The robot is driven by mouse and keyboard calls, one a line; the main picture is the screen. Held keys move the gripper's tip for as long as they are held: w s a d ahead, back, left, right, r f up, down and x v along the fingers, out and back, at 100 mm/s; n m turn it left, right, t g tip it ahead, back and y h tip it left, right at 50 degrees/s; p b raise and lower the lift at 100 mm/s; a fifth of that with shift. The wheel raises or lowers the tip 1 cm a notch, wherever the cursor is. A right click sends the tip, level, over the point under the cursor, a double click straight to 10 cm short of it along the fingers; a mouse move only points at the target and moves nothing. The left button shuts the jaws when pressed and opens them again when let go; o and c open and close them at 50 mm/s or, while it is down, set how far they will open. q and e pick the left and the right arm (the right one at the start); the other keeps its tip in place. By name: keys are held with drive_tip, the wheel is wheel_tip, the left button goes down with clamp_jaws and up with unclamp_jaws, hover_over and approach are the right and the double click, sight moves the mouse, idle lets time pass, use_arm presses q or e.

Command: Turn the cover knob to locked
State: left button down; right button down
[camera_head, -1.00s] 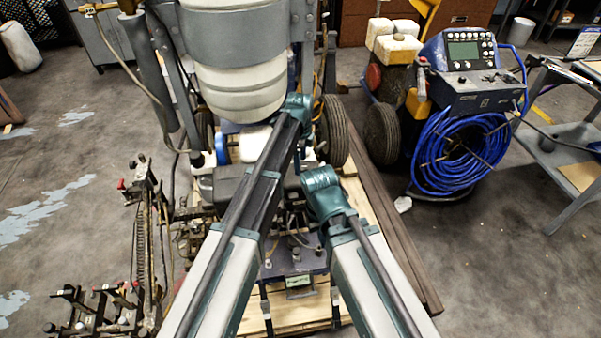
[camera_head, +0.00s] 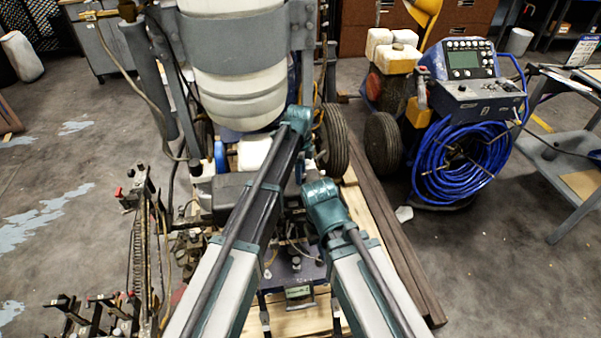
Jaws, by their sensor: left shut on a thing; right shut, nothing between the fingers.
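The line striper stands in the middle, with a large whitish tank (camera_head: 240,95) in a grey band. I cannot make out the cover knob; my arms and the machine's parts crowd that area. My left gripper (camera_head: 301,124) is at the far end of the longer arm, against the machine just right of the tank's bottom. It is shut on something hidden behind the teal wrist. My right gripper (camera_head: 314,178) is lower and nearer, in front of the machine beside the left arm. It is shut and empty, its fingertips mostly hidden by its teal wrist.
A black wheel (camera_head: 335,145) stands close right of both wrists. Dark beams (camera_head: 395,235) lie along the pallet's right side. A second machine with a coiled blue hose (camera_head: 460,160) stands at right, beside a grey cart (camera_head: 560,150). Metal brackets (camera_head: 90,315) are at lower left. Floor at left is open.

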use_arm(q)
drive_tip(key=shift+n, duration=0.3)
drive_tip(key=n, duration=0.3)
drive_tip(key=shift+n, duration=0.3)
drive_tip(key=n, duration=0.4)
drive_tip(key=shift+n, duration=0.3)
drive_tip(key=n, duration=0.4)
drive_tip(key=shift+d+y, duration=0.1)
drive_tip(key=shift+y, duration=0.2)
drive_tip(key=shift+n, duration=2.5)
drive_tip(key=shift+c, duration=2.1)
unclamp_jaws()
